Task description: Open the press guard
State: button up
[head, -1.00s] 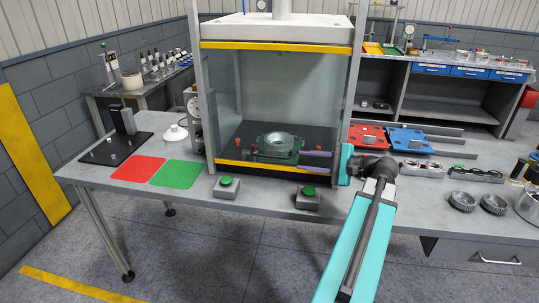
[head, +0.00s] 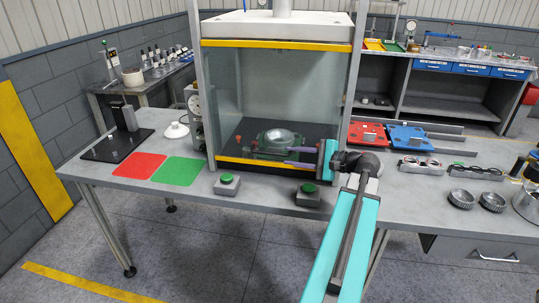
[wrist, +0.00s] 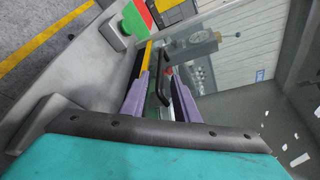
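The press guard is a clear panel with a yellow top bar (head: 277,45) and a yellow bottom bar (head: 240,161). It is down in front of the press, its bottom bar low near the table. In the wrist view, a black handle (wrist: 166,72) stands out from the guard beside the yellow bar (wrist: 149,52). My gripper (head: 289,157) is at the right part of the bottom bar. Its purple fingers are apart in the wrist view (wrist: 161,68), with the handle between or just ahead of them. Contact cannot be told. The handle is not clear in the head view.
Two green-button boxes (head: 227,184) (head: 308,194) stand on the table in front of the guard. Red (head: 139,167) and green (head: 179,171) mats lie left. Red (head: 367,133) and blue (head: 409,138) pallets and round metal parts (head: 461,198) are right of my arm.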

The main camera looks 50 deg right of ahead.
aim_at(274, 154)
jog(key=p+x, duration=0.1)
jog(key=x, duration=0.8)
jog(key=shift+p, duration=0.35)
